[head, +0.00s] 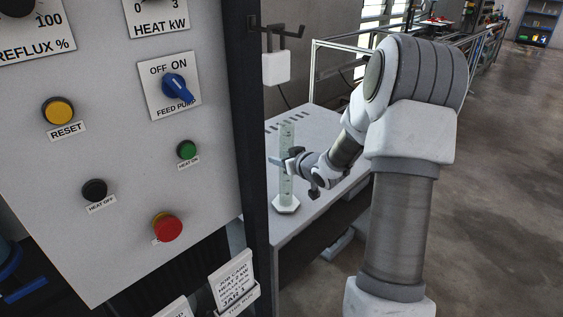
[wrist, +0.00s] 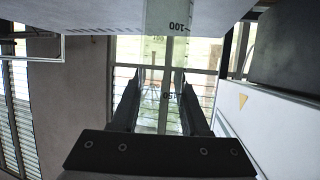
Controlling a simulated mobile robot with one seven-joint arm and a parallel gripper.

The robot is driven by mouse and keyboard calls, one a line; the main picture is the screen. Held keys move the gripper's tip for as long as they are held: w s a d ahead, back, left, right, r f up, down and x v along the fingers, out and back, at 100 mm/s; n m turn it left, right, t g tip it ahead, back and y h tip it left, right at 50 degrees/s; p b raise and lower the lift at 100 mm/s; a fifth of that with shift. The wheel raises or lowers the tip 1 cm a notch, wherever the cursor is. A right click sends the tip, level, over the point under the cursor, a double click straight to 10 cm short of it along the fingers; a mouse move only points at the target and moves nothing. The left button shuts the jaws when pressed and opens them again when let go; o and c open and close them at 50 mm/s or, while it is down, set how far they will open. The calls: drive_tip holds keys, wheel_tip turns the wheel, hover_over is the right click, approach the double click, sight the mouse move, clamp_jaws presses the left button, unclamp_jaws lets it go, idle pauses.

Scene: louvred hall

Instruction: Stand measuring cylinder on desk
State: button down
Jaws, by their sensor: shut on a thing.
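The measuring cylinder (head: 287,188) is a clear, pale green tube with a white hexagonal base (head: 286,204). It is upright or nearly so in the head view. My gripper (head: 290,160) is shut on the tube above its base. In the wrist view the graduated tube (wrist: 166,60), with its 100 and 150 marks, runs between the fingers of my gripper (wrist: 158,88). The pale grey desk (head: 325,128) lies behind and below the cylinder. The base overlaps the near part of the desk top in the picture; I cannot tell whether it touches.
A control panel (head: 120,215) with knobs and buttons and its dark post (head: 247,130) stand close at the left. A white box (head: 276,67) hangs on the wall behind the desk. The desk top right of the cylinder looks clear. Open floor (head: 505,180) lies at the right.

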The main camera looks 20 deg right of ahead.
drive_tip(key=shift+f, duration=0.2)
drive_tip(key=shift+c, duration=2)
unclamp_jaws()
drive_tip(key=shift+r, duration=0.1)
drive_tip(key=shift+r, duration=0.25)
drive_tip(key=a+p+v, duration=0.1)
drive_tip(key=p+v, duration=0.2)
drive_tip(key=v, duration=0.9)
drive_tip(key=shift+d+f, duration=0.15)
drive_tip(key=shift+d, duration=0.3)
